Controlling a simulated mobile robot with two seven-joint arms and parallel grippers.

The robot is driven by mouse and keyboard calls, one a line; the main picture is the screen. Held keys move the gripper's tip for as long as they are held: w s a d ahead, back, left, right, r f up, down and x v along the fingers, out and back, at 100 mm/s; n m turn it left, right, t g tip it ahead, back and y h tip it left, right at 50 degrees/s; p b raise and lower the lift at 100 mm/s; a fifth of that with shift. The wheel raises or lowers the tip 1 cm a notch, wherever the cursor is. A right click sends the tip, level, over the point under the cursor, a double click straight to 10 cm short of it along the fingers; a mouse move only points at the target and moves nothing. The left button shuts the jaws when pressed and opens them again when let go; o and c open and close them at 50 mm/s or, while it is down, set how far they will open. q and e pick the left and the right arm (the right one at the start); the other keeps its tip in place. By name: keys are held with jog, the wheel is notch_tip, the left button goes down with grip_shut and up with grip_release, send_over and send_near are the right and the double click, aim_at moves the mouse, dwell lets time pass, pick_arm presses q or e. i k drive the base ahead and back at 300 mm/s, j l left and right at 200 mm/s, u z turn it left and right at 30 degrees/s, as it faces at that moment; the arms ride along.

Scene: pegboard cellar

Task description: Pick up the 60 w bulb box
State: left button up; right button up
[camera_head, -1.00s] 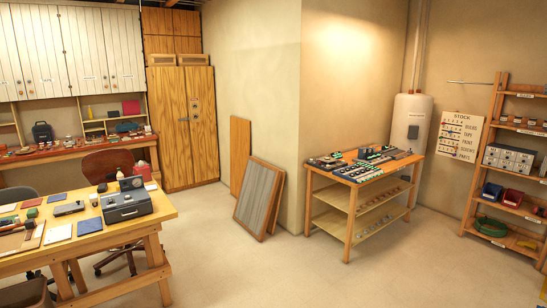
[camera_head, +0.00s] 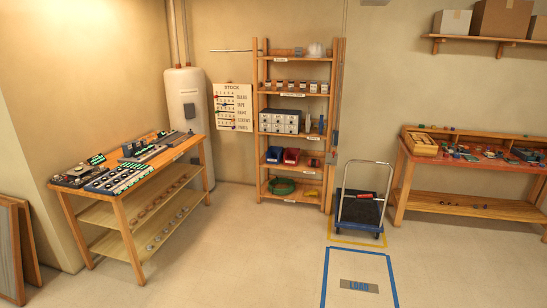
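I cannot make out a box marked 60 W. A row of small dark-and-white boxes or tins (camera_head: 296,87) stands on the second shelf from the top of the wooden shelf rack (camera_head: 338,120); their labels are too small to read. The top shelf holds several small items and a pale rounded object (camera_head: 316,49). Neither of my grippers is in view.
A workbench with electronic gear (camera_head: 110,182) stands left, by a white water heater (camera_head: 188,110). A platform cart (camera_head: 360,210) stands right of the rack. A red-topped bench (camera_head: 470,165) and wall shelf with cardboard boxes (camera_head: 501,18) are further right. The floor (camera_head: 240,250) in front is clear.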

aim_at(313, 84)
jog(key=i+l+z, duration=0.35)
jog(key=i, duration=0.75)
jog(key=i+z, duration=0.35)
jog(key=i, duration=0.75)
jog(key=i+u, duration=0.1)
jog(key=i, duration=0.45)
jog(key=i+l, duration=0.15)
jog(key=i, duration=0.4)
jog(key=i+l+u, duration=0.15)
jog(key=i, duration=0.4)
jog(key=i+l+u, duration=0.1)
jog(key=i, duration=0.45)
jog(key=i+l+u, duration=0.25)
jog(key=i, duration=0.25)
jog(key=i+j+u, duration=0.15)
jog(key=i, duration=0.75)
jog(key=i+l+u, duration=0.2)
jog(key=i, duration=0.75)
jog(key=i+l+u, duration=0.15)
jog(key=i, duration=0.75)
jog(key=j, duration=0.1)
